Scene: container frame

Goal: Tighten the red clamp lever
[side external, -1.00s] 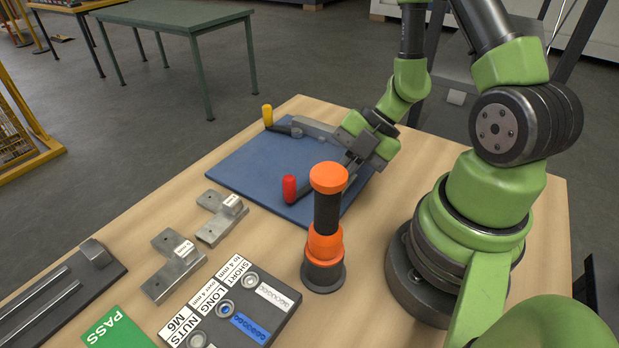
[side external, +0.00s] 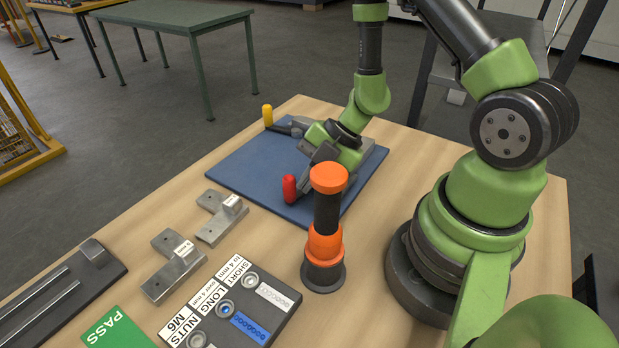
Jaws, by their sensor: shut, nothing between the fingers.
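The red clamp lever (side external: 289,188) stands at the near edge of the blue mat (side external: 243,163), its red grip upright at the end of a grey arm. A second lever with a yellow grip (side external: 267,115) is at the mat's far left corner. My gripper (side external: 305,172) is shut and empty over the mat, pointing down and left, just behind and right of the red grip. Its fingertips are partly hidden, and I cannot tell whether they touch the lever.
An orange and black cylindrical tool (side external: 327,225) stands upright in front of the mat, close to my gripper. Grey metal brackets (side external: 222,217), a labelled parts tray (side external: 245,310), a green PASS card (side external: 115,330) and a dark railed fixture (side external: 60,292) lie to the left and front.

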